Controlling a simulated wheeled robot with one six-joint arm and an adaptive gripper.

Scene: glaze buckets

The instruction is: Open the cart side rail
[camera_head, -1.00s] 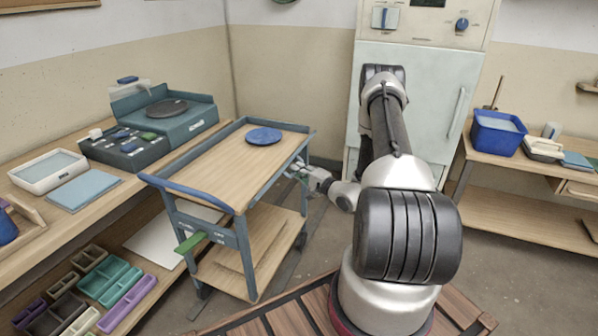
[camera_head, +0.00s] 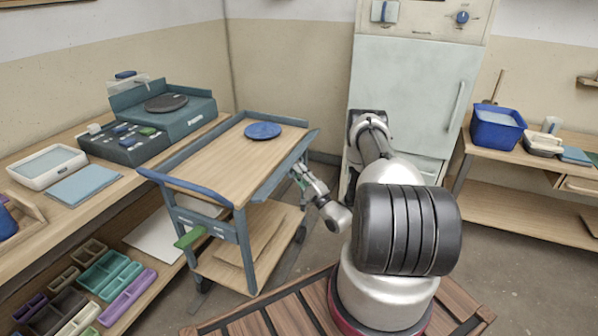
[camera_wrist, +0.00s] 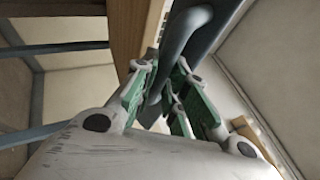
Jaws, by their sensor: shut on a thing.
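The cart (camera_head: 218,230) has a blue-grey frame, a wooden top and a lower wooden shelf. Its side rail (camera_head: 287,164) is a blue-grey bar along the right edge of the top. It appears leaned outward and down on that side. My gripper (camera_head: 299,174) is at the rail's outer side, toward the far end. In the wrist view, my gripper's green-padded fingers (camera_wrist: 165,88) are closed around the dark grey-blue rail (camera_wrist: 184,42). The exact contact is partly hidden by the fingers.
A blue disc (camera_head: 263,131) lies on the cart top. A workbench (camera_head: 85,214) with equipment stands close on the left. A pale cabinet (camera_head: 425,95) is behind my arm. A bench with a blue bucket (camera_head: 496,128) is at right. Floor is free right of the cart.

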